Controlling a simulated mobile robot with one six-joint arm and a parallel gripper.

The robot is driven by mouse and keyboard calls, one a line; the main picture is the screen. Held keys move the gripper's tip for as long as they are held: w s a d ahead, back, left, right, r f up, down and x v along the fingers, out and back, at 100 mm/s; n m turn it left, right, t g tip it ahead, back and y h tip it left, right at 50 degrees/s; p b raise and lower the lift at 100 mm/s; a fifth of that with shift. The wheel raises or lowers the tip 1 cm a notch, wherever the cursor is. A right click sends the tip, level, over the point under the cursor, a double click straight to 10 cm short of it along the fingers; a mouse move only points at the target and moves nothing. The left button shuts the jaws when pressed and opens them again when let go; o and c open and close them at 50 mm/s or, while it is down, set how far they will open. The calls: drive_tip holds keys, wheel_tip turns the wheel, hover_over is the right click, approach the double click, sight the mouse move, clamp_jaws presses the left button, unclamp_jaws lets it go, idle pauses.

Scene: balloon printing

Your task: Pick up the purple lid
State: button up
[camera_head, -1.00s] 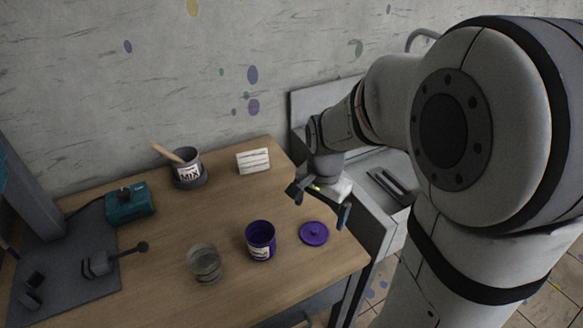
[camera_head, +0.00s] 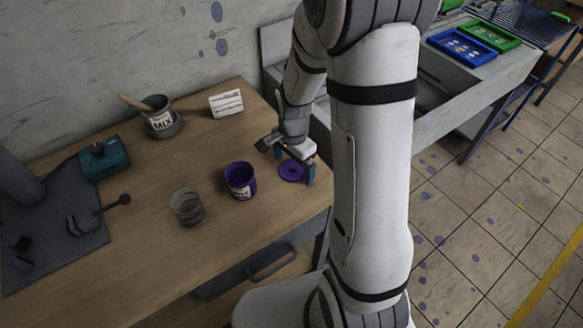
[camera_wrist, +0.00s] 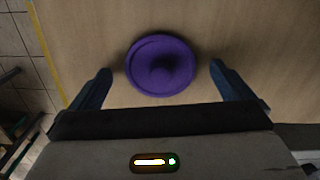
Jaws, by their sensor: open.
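In the wrist view the lid (camera_wrist: 160,65) is centred just ahead of and between my two fingers. My gripper (camera_head: 289,165) is open and empty, its fingers spread wider than the lid. In the wrist view my gripper (camera_wrist: 160,80) shows one blue finger on each side of the lid, not touching it. The purple pot (camera_head: 240,181) stands open and upright just left of the lid.
A clear glass (camera_head: 187,208) stands left of the purple pot. A MIX pot (camera_head: 160,118) with a wooden stick, a white card (camera_head: 226,103) and a teal box (camera_head: 104,158) sit farther back. The front of the table is clear.

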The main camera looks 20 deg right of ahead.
drive_tip(key=shift+c, duration=0.2)
drive_tip(key=c, duration=1)
